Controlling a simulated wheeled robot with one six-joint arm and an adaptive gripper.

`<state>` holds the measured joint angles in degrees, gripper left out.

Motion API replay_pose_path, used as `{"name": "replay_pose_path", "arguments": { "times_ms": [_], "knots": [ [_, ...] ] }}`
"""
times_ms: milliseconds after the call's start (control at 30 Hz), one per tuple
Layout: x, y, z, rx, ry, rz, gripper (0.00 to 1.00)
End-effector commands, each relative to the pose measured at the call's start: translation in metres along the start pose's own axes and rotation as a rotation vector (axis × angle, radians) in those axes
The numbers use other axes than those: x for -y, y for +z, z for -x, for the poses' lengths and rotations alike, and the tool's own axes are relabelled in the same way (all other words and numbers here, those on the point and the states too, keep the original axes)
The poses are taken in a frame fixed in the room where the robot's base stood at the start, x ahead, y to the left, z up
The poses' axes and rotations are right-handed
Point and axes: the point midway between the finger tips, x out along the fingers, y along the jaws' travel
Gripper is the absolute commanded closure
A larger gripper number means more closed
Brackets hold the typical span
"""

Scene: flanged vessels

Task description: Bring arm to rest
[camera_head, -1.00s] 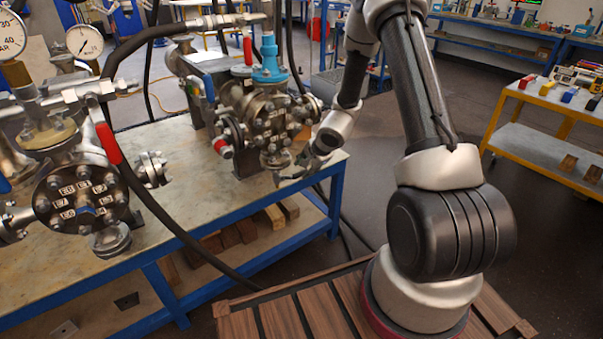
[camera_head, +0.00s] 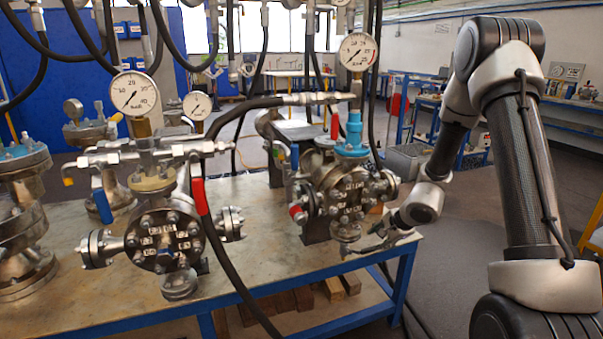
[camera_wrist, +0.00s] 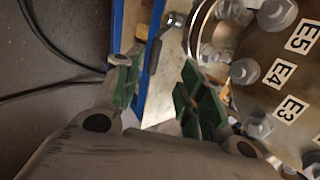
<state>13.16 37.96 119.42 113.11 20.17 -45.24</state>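My gripper (camera_head: 362,246) is low at the right side of the right-hand flanged vessel (camera_head: 345,200), close to its lower flange, in the head view. In the wrist view its two green-padded fingers (camera_wrist: 162,90) stand apart with nothing seen held between them. The bolted vessel face (camera_wrist: 275,70) with labels E5, E4 and E3 is just right of the fingers. I cannot tell whether a finger touches the vessel. My arm rises at the right of the head view and bends down to the gripper.
The blue-framed table (camera_head: 262,222) also bears a left vessel (camera_head: 165,245) with a red-handled valve. Black hoses (camera_head: 228,258) hang across it. A dark handle-like piece with a round metal end (camera_wrist: 174,20) is beyond the fingers. Open floor (camera_head: 455,235) lies right of the table.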

Motion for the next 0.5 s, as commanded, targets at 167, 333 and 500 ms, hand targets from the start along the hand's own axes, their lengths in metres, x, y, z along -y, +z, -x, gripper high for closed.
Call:
{"name": "replay_pose_path", "arguments": {
  "times_ms": [167, 333, 500],
  "knots": [
    [-0.036, 0.040, 0.029, 0.207, 0.044, 0.089, 0.60],
    [-0.053, 0.075, 0.109, 0.398, 0.104, 0.300, 0.60],
    [-0.079, 0.089, 0.208, 0.502, 0.226, 0.583, 0.60]
  ]
}}
